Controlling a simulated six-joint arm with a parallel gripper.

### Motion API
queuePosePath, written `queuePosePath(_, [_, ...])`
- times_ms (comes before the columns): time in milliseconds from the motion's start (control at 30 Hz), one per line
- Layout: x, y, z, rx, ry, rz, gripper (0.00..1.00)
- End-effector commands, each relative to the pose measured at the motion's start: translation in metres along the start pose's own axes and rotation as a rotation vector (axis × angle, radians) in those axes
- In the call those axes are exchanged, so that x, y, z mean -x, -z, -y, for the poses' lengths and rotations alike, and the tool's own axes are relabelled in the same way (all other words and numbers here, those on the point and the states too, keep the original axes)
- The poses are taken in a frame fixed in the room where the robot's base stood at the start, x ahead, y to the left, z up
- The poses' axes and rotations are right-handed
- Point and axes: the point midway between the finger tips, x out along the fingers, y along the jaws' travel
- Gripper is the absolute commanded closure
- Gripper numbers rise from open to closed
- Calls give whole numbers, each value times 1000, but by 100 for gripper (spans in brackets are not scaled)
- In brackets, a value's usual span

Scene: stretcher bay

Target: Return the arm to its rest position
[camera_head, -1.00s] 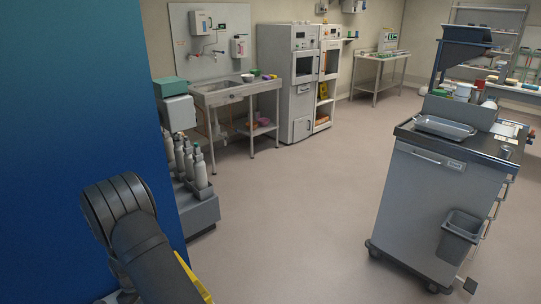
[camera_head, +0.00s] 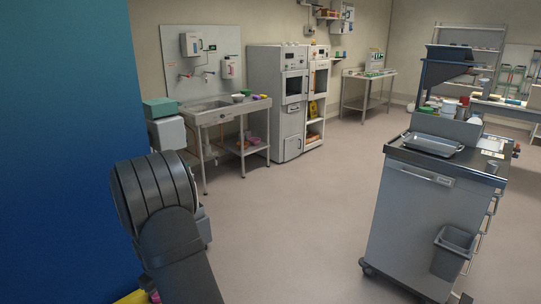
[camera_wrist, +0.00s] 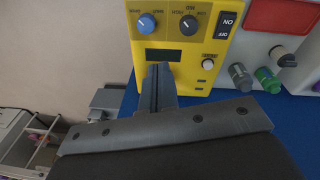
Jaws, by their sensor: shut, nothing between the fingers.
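My gripper (camera_wrist: 161,84) is in the wrist view, its two fingers close together with nothing between them. The fingertips overlap a yellow device (camera_wrist: 190,48) with a blue knob, a black knob and a small dark display. I cannot tell whether they touch it. In the head view my arm (camera_head: 165,215) rises from the bottom at the left, in front of a blue panel. The gripper itself does not show there. A yellow edge (camera_head: 132,297) shows beside the arm at the bottom.
A grey cart (camera_head: 418,220) with a metal tray (camera_head: 432,145) and a hanging bin stands at the right. A blue panel (camera_head: 70,150) fills the left side. A sink table (camera_head: 225,112) and cabinets stand at the back. The floor (camera_head: 290,230) between is clear.

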Motion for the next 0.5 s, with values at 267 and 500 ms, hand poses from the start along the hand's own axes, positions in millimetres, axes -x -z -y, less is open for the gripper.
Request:
queuePosePath(267, [25, -29, -40, -93, -36, -25, 100])
queuePosePath(500, [38, -45, -58, -140, -56, -37, 100])
